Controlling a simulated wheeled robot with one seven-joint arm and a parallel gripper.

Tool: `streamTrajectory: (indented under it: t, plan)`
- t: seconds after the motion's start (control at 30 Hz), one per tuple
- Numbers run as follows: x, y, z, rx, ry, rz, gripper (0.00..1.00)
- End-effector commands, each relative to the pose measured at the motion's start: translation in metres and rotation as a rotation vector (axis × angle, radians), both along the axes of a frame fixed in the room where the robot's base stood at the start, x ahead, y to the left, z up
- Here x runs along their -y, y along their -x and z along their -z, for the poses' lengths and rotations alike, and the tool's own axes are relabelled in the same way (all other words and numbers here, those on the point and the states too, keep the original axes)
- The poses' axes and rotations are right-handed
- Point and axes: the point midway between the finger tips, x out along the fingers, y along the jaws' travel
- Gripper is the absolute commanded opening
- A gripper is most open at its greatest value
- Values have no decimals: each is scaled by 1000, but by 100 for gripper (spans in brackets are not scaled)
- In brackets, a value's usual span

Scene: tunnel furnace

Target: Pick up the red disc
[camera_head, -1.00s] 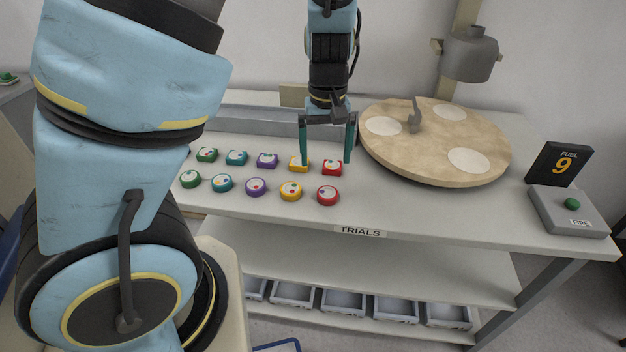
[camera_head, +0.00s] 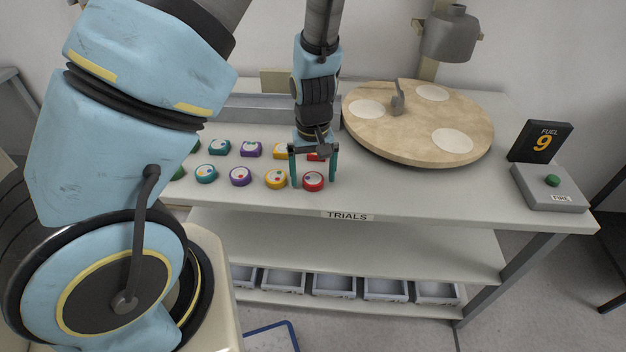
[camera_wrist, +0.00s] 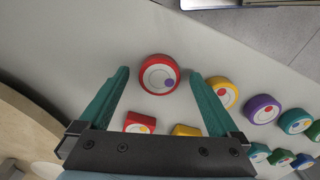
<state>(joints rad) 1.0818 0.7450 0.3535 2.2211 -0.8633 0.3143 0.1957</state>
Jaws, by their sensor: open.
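The red disc (camera_head: 313,181) is round, with a white face and a small purple dot. It lies in the front row on the table near the front edge. My gripper (camera_head: 313,184) is open and empty, with its two green fingers on either side of the disc in the head view. In the wrist view the red disc (camera_wrist: 159,74) shows just beyond and between the fingertips (camera_wrist: 158,74). I cannot tell how high the fingertips are above the table. A red square block (camera_wrist: 139,122) lies behind the disc, partly hidden by my gripper in the head view.
A yellow disc (camera_head: 276,180) lies close left of the red one, with several other coloured discs and blocks further left. A round wooden turntable (camera_head: 418,135) stands at the back right. A grey box with a green button (camera_head: 552,181) stands at the right end.

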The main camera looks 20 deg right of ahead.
Motion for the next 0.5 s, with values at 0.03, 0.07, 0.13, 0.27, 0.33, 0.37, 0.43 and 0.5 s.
streamTrajectory:
  t: [0.03,0.07,0.13,0.27,0.33,0.37,0.43,0.5]
  plan:
    - [0,0,2,0,-1,-1,98]
    - [0,0,3,0,0,-1,98]
    - [0,0,3,1,0,-1,98]
    - [0,0,3,1,0,0,97]
    - [0,0,3,1,0,0,89]
    - [0,0,3,1,0,0,85]
    - [0,0,3,1,0,0,78]
    - [0,0,3,1,0,0,70]
